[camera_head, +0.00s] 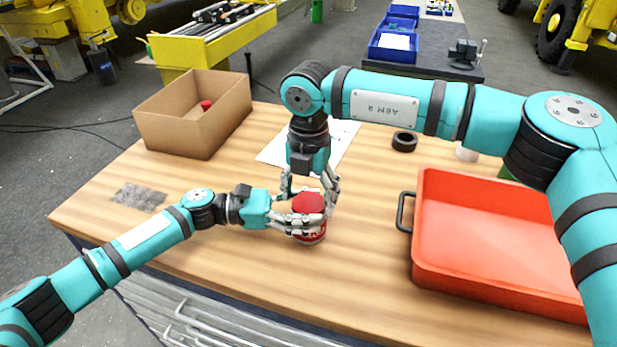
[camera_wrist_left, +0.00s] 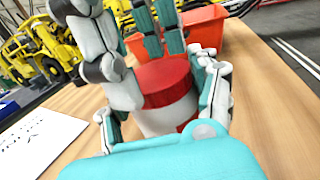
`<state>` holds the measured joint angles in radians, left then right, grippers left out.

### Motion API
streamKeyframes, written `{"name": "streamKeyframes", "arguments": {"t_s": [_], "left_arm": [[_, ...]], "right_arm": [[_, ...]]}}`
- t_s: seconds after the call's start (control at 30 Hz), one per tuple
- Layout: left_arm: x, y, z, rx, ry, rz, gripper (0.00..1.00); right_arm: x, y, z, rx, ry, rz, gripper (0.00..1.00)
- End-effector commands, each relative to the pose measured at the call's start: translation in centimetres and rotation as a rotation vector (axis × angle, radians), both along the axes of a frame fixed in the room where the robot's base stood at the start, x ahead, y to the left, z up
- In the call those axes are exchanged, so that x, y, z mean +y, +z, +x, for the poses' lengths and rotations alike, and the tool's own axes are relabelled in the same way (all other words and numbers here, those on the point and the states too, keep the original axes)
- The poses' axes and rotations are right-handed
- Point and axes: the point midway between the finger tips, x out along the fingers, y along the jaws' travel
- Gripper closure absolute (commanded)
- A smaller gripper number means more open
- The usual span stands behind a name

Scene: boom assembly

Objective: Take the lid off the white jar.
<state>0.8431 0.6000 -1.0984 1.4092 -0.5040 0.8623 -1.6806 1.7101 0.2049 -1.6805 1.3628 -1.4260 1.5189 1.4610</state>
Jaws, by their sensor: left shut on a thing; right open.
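The white jar (camera_wrist_left: 165,118) has a red lid (camera_head: 308,203) on top and red markings low on its side. It stands upright near the table's front edge, and the lid also shows in the left wrist view (camera_wrist_left: 163,80). My left gripper (camera_head: 300,225) comes from the left and is shut around the jar's body below the lid. My right gripper (camera_head: 312,192) points down from above, open, with its fingers at the lid. I cannot tell whether they touch it. The fingers hide parts of the jar.
A red-orange tray (camera_head: 490,285) with a black handle lies to the right. An open cardboard box (camera_head: 178,133) with a small red item (camera_head: 206,104) stands back left. A white sheet (camera_head: 345,138), a black ring (camera_head: 404,141) and a grey mat (camera_head: 139,197) lie on the wooden table (camera_head: 220,265).

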Motion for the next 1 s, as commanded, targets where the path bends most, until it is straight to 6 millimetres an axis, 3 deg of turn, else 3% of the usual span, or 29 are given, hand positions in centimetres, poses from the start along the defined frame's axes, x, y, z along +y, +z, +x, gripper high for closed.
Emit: {"name": "streamKeyframes", "arguments": {"t_s": [0.17, 0.43, 0.8, 1.0], "left_arm": [[0.0, -0.04, 0.01, 0.0, 0.001, 0.001, 1.0], [0.01, -0.05, 0.01, 0.0, 0.001, 0.001, 1.0], [0.01, -0.05, 0.01, 0.0, 0.001, 0.001, 1.0], [0.02, -0.06, 0.01, 0.0, 0.001, 0.001, 1.0]], "right_arm": [[0.01, -1.14, 0.0, 0.0, 0.0, 0.001, 0.3], [0.02, -1.26, 0.0, 0.0, 0.0, 0.001, 0.3], [0.02, -1.23, 0.0, 0.0, 0.0, 0.001, 0.78], [0.01, -1.26, 0.0, 0.0, 0.128, 0.002, 0.8]]}}
